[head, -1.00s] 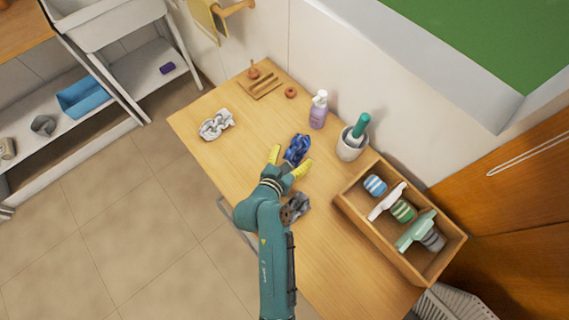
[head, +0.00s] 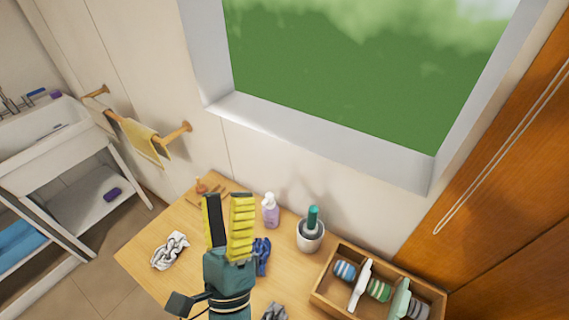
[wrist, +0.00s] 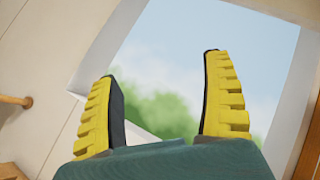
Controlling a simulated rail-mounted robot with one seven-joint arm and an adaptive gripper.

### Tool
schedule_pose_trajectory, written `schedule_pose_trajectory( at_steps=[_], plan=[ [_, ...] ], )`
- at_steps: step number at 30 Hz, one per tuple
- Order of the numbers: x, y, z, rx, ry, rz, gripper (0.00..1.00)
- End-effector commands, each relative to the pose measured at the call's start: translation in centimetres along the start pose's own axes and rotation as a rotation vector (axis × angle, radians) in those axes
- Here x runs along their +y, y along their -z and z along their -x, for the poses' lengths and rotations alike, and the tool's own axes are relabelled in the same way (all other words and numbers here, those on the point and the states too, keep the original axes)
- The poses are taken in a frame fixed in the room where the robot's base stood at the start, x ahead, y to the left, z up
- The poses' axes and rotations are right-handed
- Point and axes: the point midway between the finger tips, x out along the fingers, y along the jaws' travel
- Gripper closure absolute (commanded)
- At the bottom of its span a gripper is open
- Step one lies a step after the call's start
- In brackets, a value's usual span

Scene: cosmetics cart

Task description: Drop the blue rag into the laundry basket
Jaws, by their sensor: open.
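The blue rag (head: 262,256) lies crumpled on the wooden table, partly hidden behind my gripper in the head view. My gripper (head: 227,198) is raised above the table with its yellow fingers pointing up, apart from the rag. In the wrist view the fingers of my gripper (wrist: 160,66) are spread with nothing between them, and the window is behind them. The laundry basket is not in view now.
On the table (head: 140,255) are a white-grey cloth (head: 169,251), a grey cloth (head: 274,312), a lilac pump bottle (head: 270,211), a pot with a green-handled item (head: 311,236) and a wooden box (head: 325,287) of brushes and rolls. A towel rail (head: 175,134) juts from the wall.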

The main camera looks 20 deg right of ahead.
Motion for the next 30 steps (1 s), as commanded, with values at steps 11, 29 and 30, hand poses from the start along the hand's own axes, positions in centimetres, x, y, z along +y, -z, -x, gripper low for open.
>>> schedule_pose_trajectory(
  at_steps=[11, 29, 30],
  plan=[
    [-12.0, -6.5, -4.6, -0.466, -0.045, 1.770, 0.18],
    [-16.3, -1.4, -3.8, -0.329, -0.282, 2.145, 0.09],
    [-16.3, -1.4, -3.8, -0.328, -0.283, 2.137, 0.09]
  ],
)
